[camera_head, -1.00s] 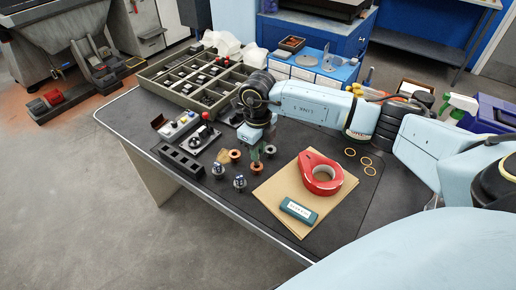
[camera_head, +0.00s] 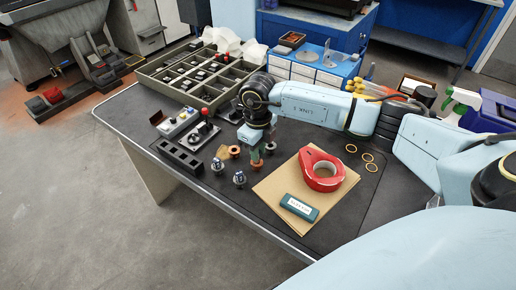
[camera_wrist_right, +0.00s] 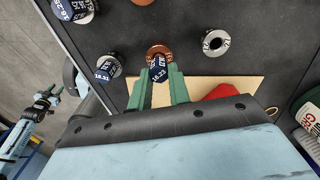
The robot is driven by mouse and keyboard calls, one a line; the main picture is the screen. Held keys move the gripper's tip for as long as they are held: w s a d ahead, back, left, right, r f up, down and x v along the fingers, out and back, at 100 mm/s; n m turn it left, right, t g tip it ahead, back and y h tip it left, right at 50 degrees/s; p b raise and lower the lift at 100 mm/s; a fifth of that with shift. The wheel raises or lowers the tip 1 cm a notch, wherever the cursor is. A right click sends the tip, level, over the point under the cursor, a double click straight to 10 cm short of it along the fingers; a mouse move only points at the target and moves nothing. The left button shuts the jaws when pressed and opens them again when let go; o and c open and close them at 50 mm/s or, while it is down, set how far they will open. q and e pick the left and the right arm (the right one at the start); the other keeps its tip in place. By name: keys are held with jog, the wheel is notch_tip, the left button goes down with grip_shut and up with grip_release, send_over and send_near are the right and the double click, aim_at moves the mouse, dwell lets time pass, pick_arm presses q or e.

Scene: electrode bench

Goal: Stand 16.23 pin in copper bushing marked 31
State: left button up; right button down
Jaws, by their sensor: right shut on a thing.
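My right gripper (camera_wrist_right: 160,86) is shut on the dark blue 16.23 pin (camera_wrist_right: 160,70), its green fingers either side of it. In the head view the gripper (camera_head: 257,158) points down over the bench. A copper bushing (camera_wrist_right: 155,48) lies directly behind the pin in the wrist view, partly covered by it, so its mark is not readable. It shows at the fingertips in the head view (camera_head: 257,164). I cannot tell how far the pin is inside it. A light blue arm, seemingly my left (camera_wrist_right: 38,112), shows at the wrist view's left edge; its jaws are too small to judge.
Pin 16.31 (camera_wrist_right: 108,66) and another pin (camera_wrist_right: 75,8) stand to the left. Another copper bushing (camera_head: 234,150) is near the gripper. Red tape (camera_head: 311,179) lies on the brown card (camera_head: 265,193).

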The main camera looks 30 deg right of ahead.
pick_arm(q)
jog(key=shift+w+f+b, duration=0.1)
jog(key=shift+f+b, duration=0.5)
pick_arm(e)
jog(key=shift+f, duration=0.85)
jog(key=c, duration=1.2)
grip_release()
jog(key=shift+c, duration=0.2)
pick_arm(q)
jog(key=shift+a, duration=0.1)
pick_arm(e)
notch_tip(320, 180, up, 7)
jog(key=shift+f+p, duration=0.15)
jog(key=shift+p, duration=0.35)
pick_arm(q)
jog(key=shift+a+r+p, duration=0.15)
jog(key=shift+r+p, duration=0.15)
jog(key=shift+r, duration=0.45)
pick_arm(e)
notch_tip(320, 180, up, 7)
jog(key=shift+f, duration=0.15)
